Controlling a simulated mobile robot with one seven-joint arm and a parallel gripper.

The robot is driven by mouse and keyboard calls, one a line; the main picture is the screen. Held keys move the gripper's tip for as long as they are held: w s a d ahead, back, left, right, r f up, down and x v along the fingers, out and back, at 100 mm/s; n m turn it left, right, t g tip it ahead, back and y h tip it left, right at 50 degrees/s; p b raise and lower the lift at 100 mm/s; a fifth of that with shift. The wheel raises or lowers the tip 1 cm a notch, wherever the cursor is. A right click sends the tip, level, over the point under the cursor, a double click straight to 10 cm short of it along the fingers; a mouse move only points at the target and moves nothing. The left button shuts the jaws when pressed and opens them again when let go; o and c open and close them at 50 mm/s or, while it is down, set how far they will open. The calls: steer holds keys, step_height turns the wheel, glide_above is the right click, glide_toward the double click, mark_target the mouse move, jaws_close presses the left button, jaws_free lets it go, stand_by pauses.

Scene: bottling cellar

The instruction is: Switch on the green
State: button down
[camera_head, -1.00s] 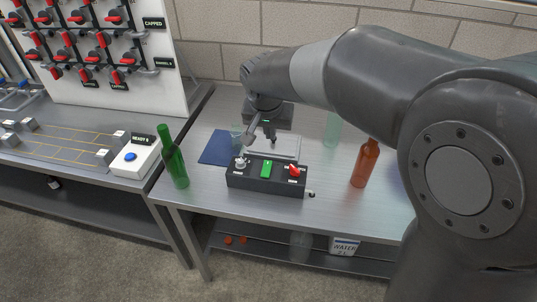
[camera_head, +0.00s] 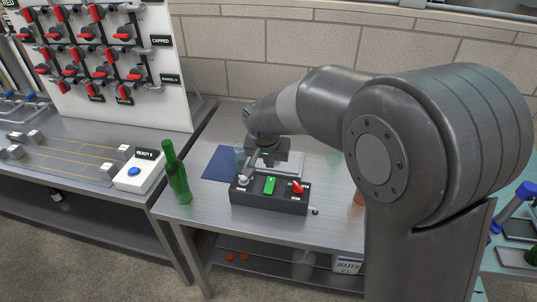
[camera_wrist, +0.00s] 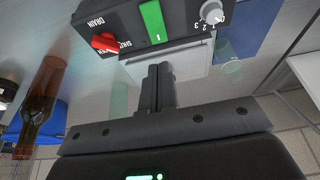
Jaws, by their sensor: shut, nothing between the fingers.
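A black control box (camera_head: 271,203) stands on the metal table. The green switch (camera_head: 269,186) is in the middle of its top. In the wrist view the green switch (camera_wrist: 152,20) shows a white line mark at one end. A white dial (camera_head: 243,181) is on one side of it and a red knob (camera_head: 298,187) on the other. My gripper (camera_wrist: 160,70) is shut and empty, its fingertips just short of the box on the switch's side, apart from the switch. In the head view my gripper (camera_head: 262,172) is just behind the box, its fingertips partly hidden.
A green bottle (camera_head: 177,175) stands left of the box. A brown-orange bottle (camera_wrist: 40,105) shows in the wrist view, mostly hidden behind my arm in the head view. A pale tray (camera_wrist: 185,63) and a blue mat (camera_head: 222,163) lie behind the box.

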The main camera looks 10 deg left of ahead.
mark_target(271, 179)
steer(key=x, duration=0.7)
steer(key=shift+s+f, duration=0.15)
steer(key=shift+s, duration=0.2)
steer(key=shift+w+f+g, duration=0.25)
steer(key=shift+f+g, duration=0.05)
steer(key=shift+g, duration=0.1)
steer(key=shift+s, duration=0.2)
steer(key=shift+s+r, duration=0.2)
steer(key=shift+s, duration=0.45)
steer(key=shift+r, duration=0.1)
